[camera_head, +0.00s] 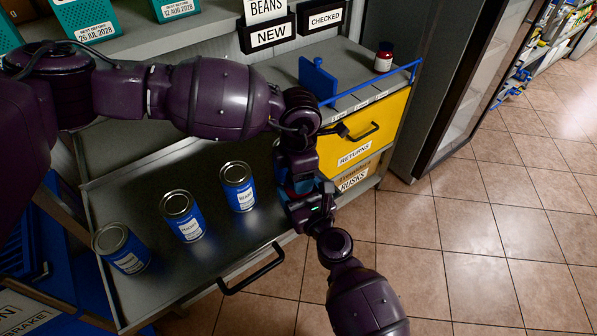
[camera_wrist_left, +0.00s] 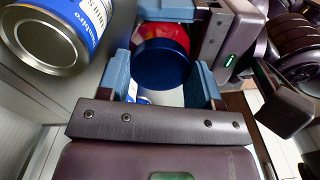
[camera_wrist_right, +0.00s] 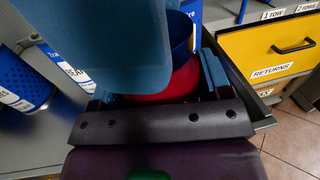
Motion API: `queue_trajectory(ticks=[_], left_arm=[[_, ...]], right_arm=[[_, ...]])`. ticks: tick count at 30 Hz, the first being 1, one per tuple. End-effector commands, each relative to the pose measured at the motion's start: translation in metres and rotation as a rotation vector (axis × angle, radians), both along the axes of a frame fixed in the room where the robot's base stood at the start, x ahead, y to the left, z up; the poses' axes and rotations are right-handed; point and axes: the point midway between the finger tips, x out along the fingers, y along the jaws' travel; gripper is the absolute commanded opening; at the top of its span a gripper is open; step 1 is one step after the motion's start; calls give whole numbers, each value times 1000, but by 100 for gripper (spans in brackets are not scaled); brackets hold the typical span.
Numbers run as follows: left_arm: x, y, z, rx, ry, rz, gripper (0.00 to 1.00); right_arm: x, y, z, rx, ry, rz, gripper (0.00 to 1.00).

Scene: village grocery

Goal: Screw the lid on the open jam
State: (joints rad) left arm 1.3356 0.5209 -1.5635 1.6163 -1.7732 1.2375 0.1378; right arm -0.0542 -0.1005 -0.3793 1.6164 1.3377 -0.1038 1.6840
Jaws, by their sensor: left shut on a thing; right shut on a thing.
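A red jam jar (camera_wrist_right: 165,88) with a dark blue lid (camera_wrist_left: 162,65) on its end is between my two grippers, above the grey tray. In the left wrist view my left gripper (camera_wrist_left: 163,82) is shut with its light blue pads on the sides of the lid. In the right wrist view my right gripper (camera_wrist_right: 158,92) is shut on the red jar, with the dark blue lid beyond. Lid and jar look in line and close together; I cannot tell whether the lid is seated. In the head view my grippers hide both.
Blue cans (camera_head: 184,216) stand on the grey tray (camera_head: 205,265) to the left of my grippers. A small dark-lidded jar (camera_head: 384,57) stands on the counter above the yellow RETURNS drawer (camera_head: 358,138). The tiled floor (camera_head: 460,250) at right is clear.

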Motion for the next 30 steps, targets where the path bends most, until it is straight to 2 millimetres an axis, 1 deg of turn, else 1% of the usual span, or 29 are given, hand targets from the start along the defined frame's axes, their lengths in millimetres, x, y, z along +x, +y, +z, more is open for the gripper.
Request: queue_trajectory(ticks=[3,15,18,22,23,28,30], left_arm=[[1,0,0,0,-1,-173,30],[1,0,0,0,-2,-759,30],[1,0,0,1,-2,-860,30],[1,0,0,0,-2,-852,30],[1,0,0,0,-2,-851,62],[1,0,0,0,-2,-850,88],[1,0,0,0,-1,-850,88]], right_arm=[[0,0,0,0,0,0,5],[0,0,0,0,0,0,5],[0,0,0,0,0,0,5],[0,0,0,0,0,0,5],[0,0,0,0,0,0,5],[0,0,0,0,0,0,5],[0,0,0,0,0,0,5]])
